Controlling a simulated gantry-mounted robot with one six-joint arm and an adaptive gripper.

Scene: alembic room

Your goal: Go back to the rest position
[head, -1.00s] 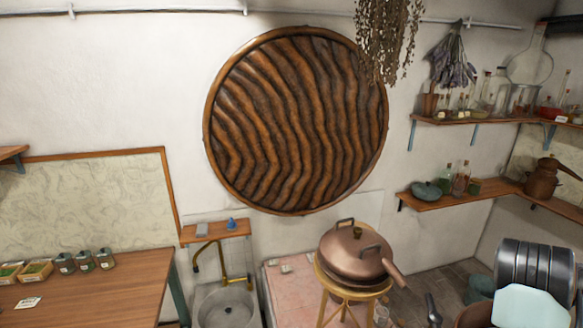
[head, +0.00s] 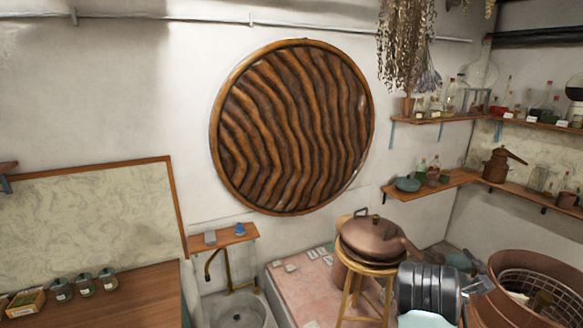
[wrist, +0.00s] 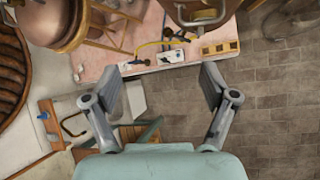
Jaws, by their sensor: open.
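My gripper (wrist: 169,78) is open in the wrist view, its two dark fingers spread wide with nothing between them. Beyond the fingers lie the edge of a pink-topped surface (wrist: 145,58) and grey floor tiles (wrist: 270,95), both some way off. In the head view part of my own arm, grey and pale green, shows at the lower right, in front of the stool with the copper pan. The fingers cannot be made out clearly there.
A lidded copper pan (head: 372,238) sits on a wooden stool (head: 350,290). A large copper tub (head: 520,265) stands at right. Shelves (head: 437,188) with glassware line the corner. A sink (head: 236,312) and wooden table (head: 100,300) are at left.

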